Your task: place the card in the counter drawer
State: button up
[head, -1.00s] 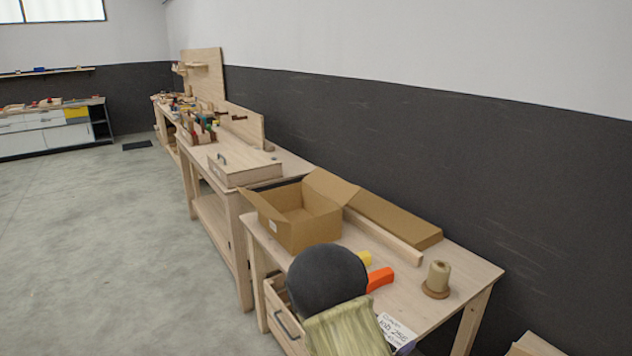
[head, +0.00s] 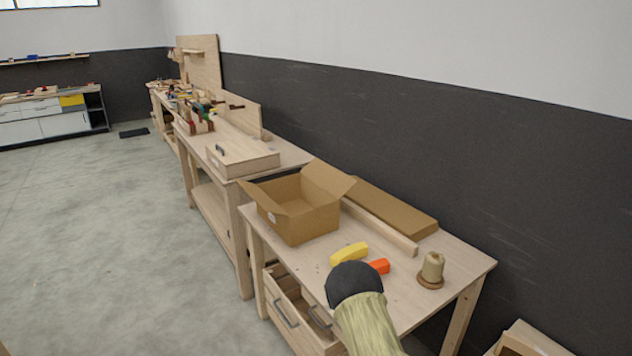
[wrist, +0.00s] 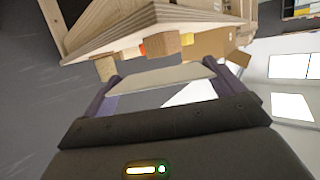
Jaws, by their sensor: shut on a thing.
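The counter drawer (head: 299,299) is pulled out at the front of the near wooden counter (head: 455,290), with a bar handle on its front. Only part of its inside shows. My gripper (wrist: 165,76) is shut on the card (wrist: 155,80), which shows as a pale, thin strip between the two purple fingers in the wrist view. In the head view my arm's dark round part is over the counter's front edge, right of the drawer. It hides the fingers and the card there.
An open cardboard box (head: 298,207) stands at the counter's far end. A yellow block (head: 349,254) and an orange block (head: 379,266) lie beyond my arm. A spool (head: 432,268) stands to the right. A wood strip and flat brown box lie along the wall.

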jog(key=shift+s+a+f+n+y, duration=0.2)
jog(key=shift+s+f+n+y, duration=0.1)
jog(key=shift+s, duration=0.1)
jog(key=s+f, duration=0.4)
jog(key=f, duration=0.1)
jog(key=shift+s+f, duration=0.15)
jog(key=shift+f, duration=0.1)
jog(key=shift+s, duration=0.1)
